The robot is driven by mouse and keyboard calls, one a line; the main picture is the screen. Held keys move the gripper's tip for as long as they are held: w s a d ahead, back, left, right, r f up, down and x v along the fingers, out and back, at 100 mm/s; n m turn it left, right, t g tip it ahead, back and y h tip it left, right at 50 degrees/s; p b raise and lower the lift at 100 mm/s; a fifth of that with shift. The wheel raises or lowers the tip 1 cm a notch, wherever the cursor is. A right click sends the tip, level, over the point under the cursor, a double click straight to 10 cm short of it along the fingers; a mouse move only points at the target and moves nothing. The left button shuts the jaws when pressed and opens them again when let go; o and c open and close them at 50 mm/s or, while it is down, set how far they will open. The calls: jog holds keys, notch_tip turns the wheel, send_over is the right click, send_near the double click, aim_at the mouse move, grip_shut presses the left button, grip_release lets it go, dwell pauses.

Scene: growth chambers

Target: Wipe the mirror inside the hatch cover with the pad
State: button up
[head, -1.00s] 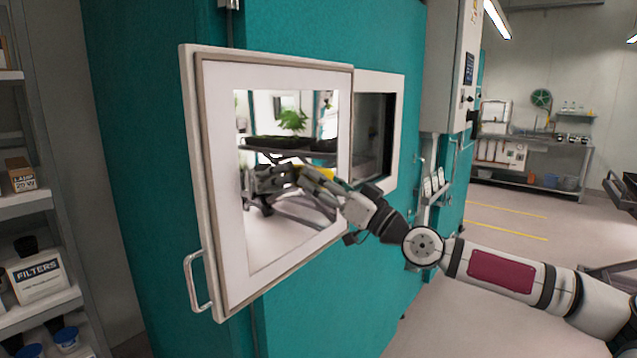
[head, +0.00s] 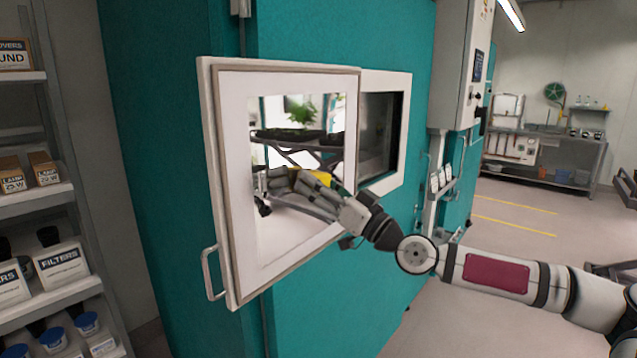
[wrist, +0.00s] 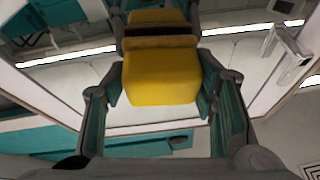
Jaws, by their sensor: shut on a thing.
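The hatch cover (head: 232,180) stands swung open, with a white frame around its mirror (head: 275,228). My gripper (head: 305,188) reaches in from the right, in front of the mirror's middle. In the wrist view my gripper (wrist: 160,90) is shut on the yellow pad (wrist: 160,78), with a finger on each side. The pad also shows in the head view (head: 322,178), partly hidden by the fingers. Its brownish front edge faces the mirror, right up against its yellow reflection. I cannot tell for certain whether it touches the glass. The mirror also reflects my gripper.
The cover's handle (head: 208,275) sticks out at lower left. The dark chamber opening (head: 380,135) is behind the cover to the right, in the teal wall (head: 310,40). Shelves with boxes (head: 62,265) stand at far left. Open floor lies to the right.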

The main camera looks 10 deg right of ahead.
jog(key=s+d+p, duration=0.1)
jog(key=s+d, duration=0.4)
jog(key=s, duration=0.2)
jog(key=shift+d, duration=0.2)
dwell(0.6)
